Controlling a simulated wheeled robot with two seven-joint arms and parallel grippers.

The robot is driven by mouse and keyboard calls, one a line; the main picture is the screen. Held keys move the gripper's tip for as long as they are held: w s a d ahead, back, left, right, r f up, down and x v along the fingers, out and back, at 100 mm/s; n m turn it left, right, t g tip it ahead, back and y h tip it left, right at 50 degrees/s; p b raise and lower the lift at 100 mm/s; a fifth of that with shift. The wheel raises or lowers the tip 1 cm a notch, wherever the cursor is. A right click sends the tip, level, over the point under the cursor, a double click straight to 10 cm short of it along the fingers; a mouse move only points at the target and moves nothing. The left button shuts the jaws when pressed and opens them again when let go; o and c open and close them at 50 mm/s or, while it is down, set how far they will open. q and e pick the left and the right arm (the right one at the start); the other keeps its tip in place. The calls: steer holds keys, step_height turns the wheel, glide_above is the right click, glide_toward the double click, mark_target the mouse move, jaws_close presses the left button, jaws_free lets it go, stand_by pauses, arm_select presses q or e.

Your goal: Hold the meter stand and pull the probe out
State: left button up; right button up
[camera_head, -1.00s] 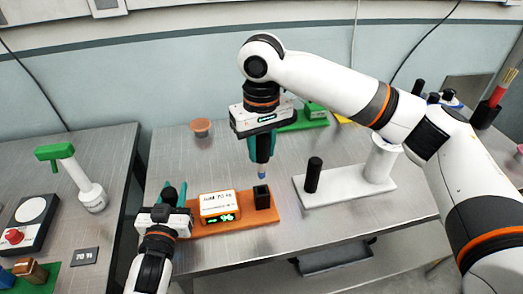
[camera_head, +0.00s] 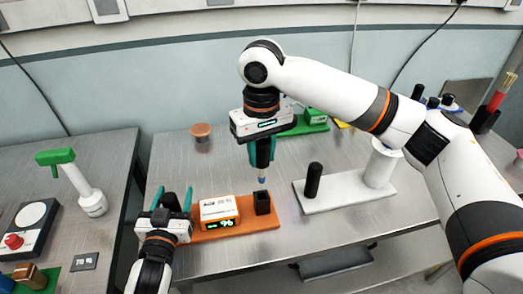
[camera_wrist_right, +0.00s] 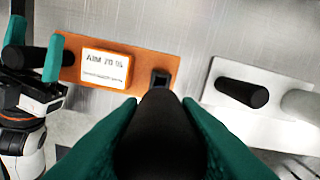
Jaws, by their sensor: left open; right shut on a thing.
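The meter stand (camera_head: 243,225) is an orange base on the grey table. It carries an orange meter (camera_head: 219,211) with a white label and a lit green display, and a black square holder (camera_head: 262,203). My right gripper (camera_head: 262,165) is shut on the black probe (camera_head: 262,179), which hangs upright with its pale blue tip just above the holder, apart from it. My left gripper (camera_head: 174,190) is open at the stand's left end. In the right wrist view its teal fingers (camera_wrist_right: 34,42) are either side of a black post (camera_wrist_right: 27,57), apparently the stand's handle.
A white stand (camera_head: 340,194) with a black post (camera_head: 313,180) and a white cylinder (camera_head: 380,168) stands to the right. A brown cup (camera_head: 201,132) and a green device (camera_head: 315,117) are behind. The left table holds a green-topped white tool (camera_head: 88,195).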

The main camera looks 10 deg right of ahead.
steer(key=shift+r+p, duration=3.55)
steer(key=shift+r, duration=0.2)
arm_select(q)
step_height(320, 180, up, 7)
steer(key=shift+r, duration=0.15)
arm_select(e)
steer(key=shift+r+p, duration=0.65)
arm_select(q)
steer(key=v, duration=0.9)
steer(key=shift+p, duration=0.45)
arm_select(e)
steer(key=shift+r, duration=0.45)
